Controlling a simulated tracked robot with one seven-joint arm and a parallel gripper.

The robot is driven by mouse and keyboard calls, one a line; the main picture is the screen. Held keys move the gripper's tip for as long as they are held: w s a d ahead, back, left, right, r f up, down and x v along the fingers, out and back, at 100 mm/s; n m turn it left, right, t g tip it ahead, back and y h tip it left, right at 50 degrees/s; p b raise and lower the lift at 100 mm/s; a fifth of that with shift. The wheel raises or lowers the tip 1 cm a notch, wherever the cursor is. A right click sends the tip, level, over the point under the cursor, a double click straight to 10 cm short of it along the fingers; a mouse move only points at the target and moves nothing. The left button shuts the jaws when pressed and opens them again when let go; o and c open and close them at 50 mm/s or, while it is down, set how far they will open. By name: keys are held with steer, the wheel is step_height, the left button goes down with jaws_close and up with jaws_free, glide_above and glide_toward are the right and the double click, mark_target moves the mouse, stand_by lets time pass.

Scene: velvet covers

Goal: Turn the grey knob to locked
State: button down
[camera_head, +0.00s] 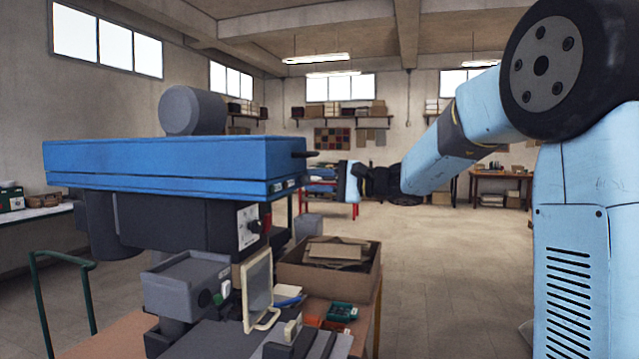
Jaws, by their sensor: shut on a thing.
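A dark grey knob (254,226) sits on a white marked plate (246,238) on the side of a machine with a blue top cover (165,161). The plate's lettering is too small to read, so I cannot tell the knob's setting. My gripper (346,182) is at the end of my arm, right of the machine, higher in the picture than the knob and apart from it there. Its fingertips do not show clearly. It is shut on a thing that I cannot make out.
A dark handle (304,154) sticks out from the cover's right end, close to my gripper. Below stand a clear guard (258,285), a cardboard box (328,279) and small parts on a bench. Open floor (440,280) lies to the right.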

steer(key=shift+s+a+f+n, duration=0.2)
steer(key=shift+a+n, duration=0.05)
steer(key=shift+n, duration=0.45)
steer(key=c, duration=1.1)
jaws_free()
steer(key=shift+c, duration=0.2)
steer(key=shift+o, duration=1.3)
steer(key=shift+w+d+r, duration=0.1)
steer(key=shift+d, duration=0.1)
steer(key=v, duration=1.3)
steer(key=shift+d, duration=0.3)
